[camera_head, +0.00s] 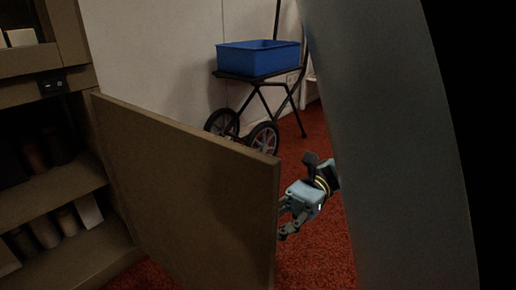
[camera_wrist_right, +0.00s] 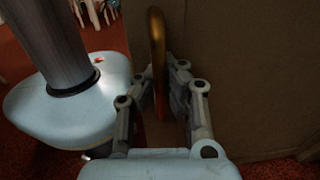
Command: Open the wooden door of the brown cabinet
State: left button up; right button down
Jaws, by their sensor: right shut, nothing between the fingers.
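The wooden door (camera_head: 185,170) of the brown cabinet (camera_head: 70,265) stands swung out in the head view, with shelves showing behind it at the left. My right gripper (camera_head: 285,220) is just beyond the door's free edge, on its outer side. In the right wrist view, the door's face (camera_wrist_right: 240,75) fills the right half. A curved brass-coloured handle (camera_wrist_right: 157,40) rises at the fingers of my right gripper (camera_wrist_right: 162,85). The gripper is shut without a hold on the handle; whether they touch is unclear. My left gripper is not in view.
A blue crate (camera_head: 258,60) sits on a black wheeled cart (camera_head: 262,138) by the pale wall behind the door. Several jars (camera_head: 45,230) stand on the cabinet's shelves. Red carpet (camera_head: 312,265) covers the floor. My base stands close to the gripper in the wrist view.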

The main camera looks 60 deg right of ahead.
jog(key=c, duration=1.4)
grip_release()
jog(key=shift+o, duration=0.2)
jog(key=shift+d, duration=0.1)
jog(key=s+d, duration=0.2)
jog(key=d, duration=0.9)
jog(key=shift+s+d, duration=0.2)
jog(key=shift+d, duration=0.1)
